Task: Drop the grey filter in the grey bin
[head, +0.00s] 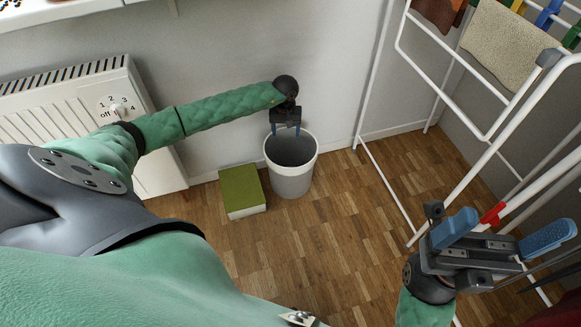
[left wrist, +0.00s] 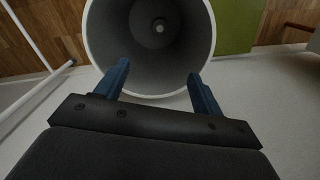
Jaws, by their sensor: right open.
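The grey bin (head: 292,184) stands upright on the wooden floor against the wall, and its open mouth also shows in the left wrist view (left wrist: 110,35). My left gripper (head: 286,129) is over the back of the bin's mouth, pointing down. In the left wrist view its two blue fingers (left wrist: 158,72) are apart with nothing between them. A small pale round spot lies at the bin's bottom; I cannot tell whether it is the grey filter or part of the bin. No grey filter is clearly visible elsewhere. My right gripper (head: 512,228) is open and empty at the lower right.
A green-topped box (head: 241,188) stands on the floor just left of the bin. A white radiator (head: 80,110) is on the wall at the left. A white drying rack (head: 470,120) with cloths stands at the right, close to my right gripper. The floor between is clear.

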